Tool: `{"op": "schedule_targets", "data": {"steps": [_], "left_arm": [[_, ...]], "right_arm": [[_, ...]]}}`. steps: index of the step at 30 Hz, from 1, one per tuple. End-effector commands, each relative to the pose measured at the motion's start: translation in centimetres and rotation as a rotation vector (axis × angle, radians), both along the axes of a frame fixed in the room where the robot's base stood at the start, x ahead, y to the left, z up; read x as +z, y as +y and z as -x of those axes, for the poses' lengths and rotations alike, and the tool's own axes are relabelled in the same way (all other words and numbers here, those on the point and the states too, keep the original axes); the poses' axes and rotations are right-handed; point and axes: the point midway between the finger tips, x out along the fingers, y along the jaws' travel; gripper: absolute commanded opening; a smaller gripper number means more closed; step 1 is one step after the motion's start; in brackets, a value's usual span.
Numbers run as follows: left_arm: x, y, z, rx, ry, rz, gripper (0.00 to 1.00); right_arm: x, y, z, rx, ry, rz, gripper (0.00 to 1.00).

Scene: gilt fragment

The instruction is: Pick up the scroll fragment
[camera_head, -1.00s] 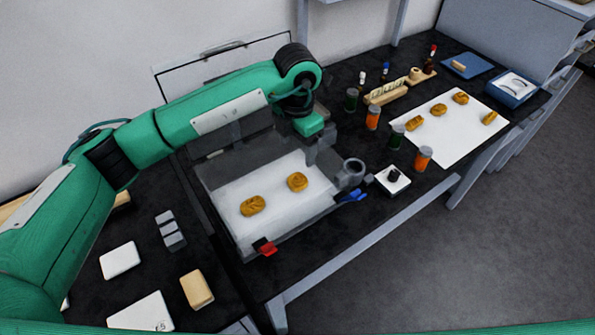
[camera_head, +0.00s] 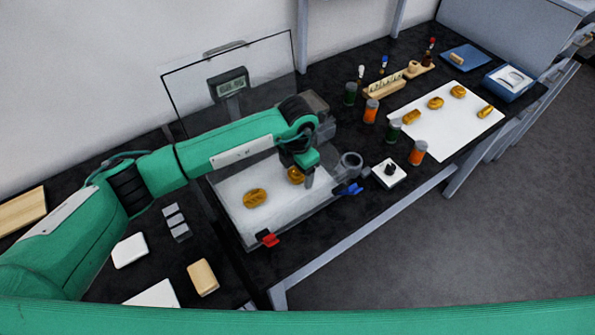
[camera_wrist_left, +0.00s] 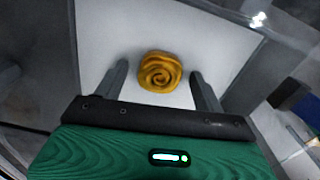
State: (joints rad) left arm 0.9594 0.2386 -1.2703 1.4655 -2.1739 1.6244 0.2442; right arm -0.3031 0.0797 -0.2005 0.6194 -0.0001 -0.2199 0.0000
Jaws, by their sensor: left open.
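Two gilt scroll fragments lie on a white surface (camera_head: 275,209) inside a clear-walled case. One fragment (camera_head: 255,198) lies at the left, in the open. The other fragment (camera_head: 295,175) lies to its right, partly hidden by my left gripper (camera_head: 309,178). In the left wrist view, a coiled golden fragment (camera_wrist_left: 160,71) lies between and a little beyond the two fingertips of my left gripper (camera_wrist_left: 158,76). The fingers are open, with a gap on both sides of the fragment. My right gripper is not in view.
The case has a red clip (camera_head: 268,239) and a blue clip (camera_head: 350,189) at its front. A grey ring-shaped part (camera_head: 351,162) stands at its right. Orange-filled jars (camera_head: 417,153) and a white board (camera_head: 452,133) with more fragments are further right.

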Motion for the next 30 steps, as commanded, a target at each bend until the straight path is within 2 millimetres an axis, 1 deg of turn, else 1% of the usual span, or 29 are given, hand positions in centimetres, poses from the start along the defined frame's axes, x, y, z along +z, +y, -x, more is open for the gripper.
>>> {"op": "schedule_targets", "data": {"steps": [3,4,8,9,11,19,23,26,29,30], "left_arm": [[0.0,0.0,0.0,0.0,0.0,0.0,0.71],[0.0,0.0,0.0,0.0,0.0,0.0,0.69],[0.0,0.0,0.0,0.001,0.0,0.0,0.43],[0.0,0.0,0.0,0.001,0.0,0.0,0.35],[0.0,0.0,0.0,0.001,0.0,0.0,0.24],[0.1,0.0,0.0,0.001,0.0,0.0,0.23],[0.6,0.0,-0.1,0.001,-0.002,0.001,0.23],[1.5,0.0,-0.2,0.002,-0.002,0.001,0.23],[3.0,0.1,-0.1,0.0,-0.005,0.001,0.23],[3.8,0.0,-0.2,0.0,-0.006,0.002,0.23]], "right_arm": [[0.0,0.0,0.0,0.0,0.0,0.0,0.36],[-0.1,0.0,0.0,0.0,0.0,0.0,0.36],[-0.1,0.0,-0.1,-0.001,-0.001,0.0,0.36],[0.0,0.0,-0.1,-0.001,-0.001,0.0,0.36],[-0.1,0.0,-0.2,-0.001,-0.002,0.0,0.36],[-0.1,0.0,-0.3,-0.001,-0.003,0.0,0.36],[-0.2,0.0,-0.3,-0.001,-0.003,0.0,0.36],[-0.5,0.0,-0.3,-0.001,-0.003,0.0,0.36],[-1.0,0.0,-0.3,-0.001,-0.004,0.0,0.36],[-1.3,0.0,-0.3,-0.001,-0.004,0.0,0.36]]}}
